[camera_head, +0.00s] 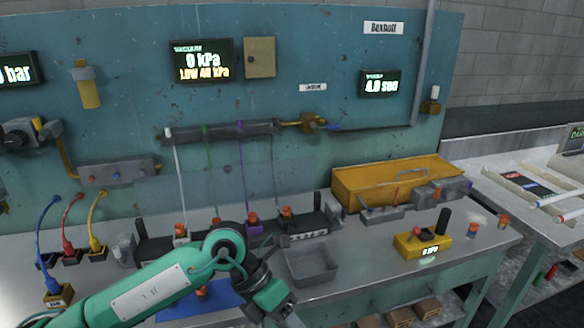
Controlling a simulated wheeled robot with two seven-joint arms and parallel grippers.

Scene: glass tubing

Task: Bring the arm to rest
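My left arm, green with dark joints, comes in from the lower left and bends over the front of the bench. My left gripper (290,312) points down at the bottom edge of the view, in front of the grey tray. Its fingertips are partly cut off, so I cannot tell whether it is open or shut, and I see nothing clearly held in it. My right gripper is not in view.
A grey tray (312,265) and a rack (155,228) of orange-capped tubes stand close behind the arm. A blue mat (215,300) lies partly under it. A yellow device (422,245) and yellow toolbox (385,182) are at right. Bare bench (365,270) lies between tray and device.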

